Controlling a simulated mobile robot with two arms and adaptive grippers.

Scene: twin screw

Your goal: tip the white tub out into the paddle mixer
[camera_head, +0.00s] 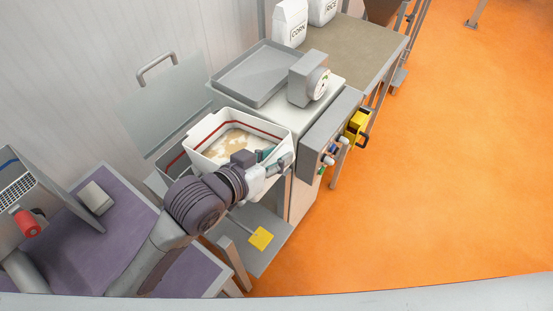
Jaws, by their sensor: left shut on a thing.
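The white tub (201,133) is in the middle of the head view, with a red line around its inner wall and pale, brown-patched contents inside. My left gripper (279,163) is shut on the tub at its near right side; the wrist hides part of that wall. The paddle mixer (172,163) shows as a grey open trough partly under and left of the tub, with a clear lid (165,105) raised behind it. The tub hides most of the trough, and no paddles show. The tub looks roughly upright. My right gripper is not in view.
A grey tray (262,72) and a box with a dial (305,80) stand behind the tub. A control panel (330,135) and yellow box (357,123) face the open orange floor (450,170). Corn (290,22) and rice (322,10) bags stand farther back. A purple-topped table (125,205) is left.

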